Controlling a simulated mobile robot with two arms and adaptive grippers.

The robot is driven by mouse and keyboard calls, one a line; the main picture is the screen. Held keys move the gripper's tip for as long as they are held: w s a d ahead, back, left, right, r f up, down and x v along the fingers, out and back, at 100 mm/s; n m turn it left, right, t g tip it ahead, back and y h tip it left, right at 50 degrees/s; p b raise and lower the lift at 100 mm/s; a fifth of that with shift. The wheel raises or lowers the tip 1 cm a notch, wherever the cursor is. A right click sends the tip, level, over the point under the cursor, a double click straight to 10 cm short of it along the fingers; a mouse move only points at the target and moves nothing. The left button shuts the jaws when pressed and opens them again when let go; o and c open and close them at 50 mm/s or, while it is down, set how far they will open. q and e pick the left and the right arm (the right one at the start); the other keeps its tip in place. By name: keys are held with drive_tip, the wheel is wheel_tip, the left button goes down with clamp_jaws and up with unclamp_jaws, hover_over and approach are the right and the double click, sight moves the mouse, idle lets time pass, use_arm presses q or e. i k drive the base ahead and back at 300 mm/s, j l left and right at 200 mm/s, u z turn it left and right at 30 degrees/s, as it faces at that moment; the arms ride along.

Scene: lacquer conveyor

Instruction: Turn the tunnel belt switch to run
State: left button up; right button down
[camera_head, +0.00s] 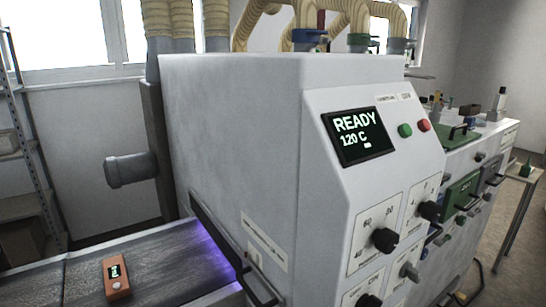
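The white tunnel machine (235,130) fills the middle of the view. Its sloped front has a dark display (358,135) reading "READY 120 C". A green button (405,130) and a red button (424,125) sit right of the display. Below are labelled plates with a black knob (385,240), another black knob (430,210), a grey knob (409,271) and a black knob (368,300) at the bottom edge. The labels are too small to read, so I cannot tell which control is the belt switch or how it is set. Neither gripper is in view.
A grey conveyor belt (180,262) enters the machine at lower left under a purple glow. A metal shelf (28,150) stands at far left. More benches and a green box (461,192) stand at right.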

sight(407, 268)
drive_tip(key=l, duration=1.15)
drive_tip(key=i+l, duration=0.15)
drive_tip(key=l, duration=0.95)
drive_tip(key=u, duration=0.05)
